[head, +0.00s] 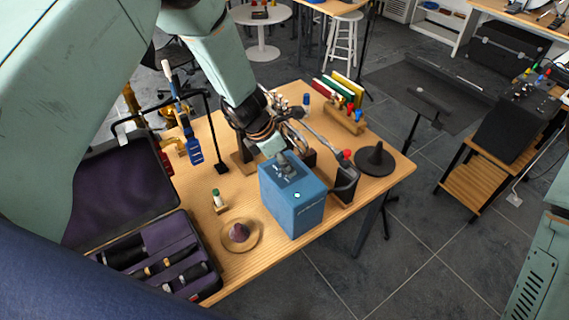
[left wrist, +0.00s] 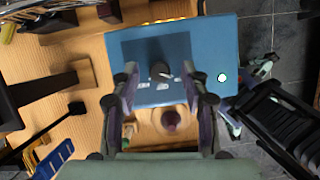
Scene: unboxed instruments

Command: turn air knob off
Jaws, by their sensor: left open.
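A blue box (head: 292,206) stands on the wooden table, with a dark panel on top and a small bright light on one face. It also fills the upper middle of the left wrist view (left wrist: 216,45). A small dark knob (left wrist: 160,70) sits on that panel, with white markings beside it. My left gripper (left wrist: 161,82) is above the box and open, one finger on each side of the knob. I cannot tell whether the fingers touch it. In the head view my left arm partly hides the box top. My right gripper is not in view.
An open purple-lined case (head: 160,252) lies at the table's left. A round wooden dish (head: 241,236) with a purple cone is near the box. A black cone stand (head: 375,160) and colourful books (head: 340,95) stand behind and right. Thin stands crowd the back.

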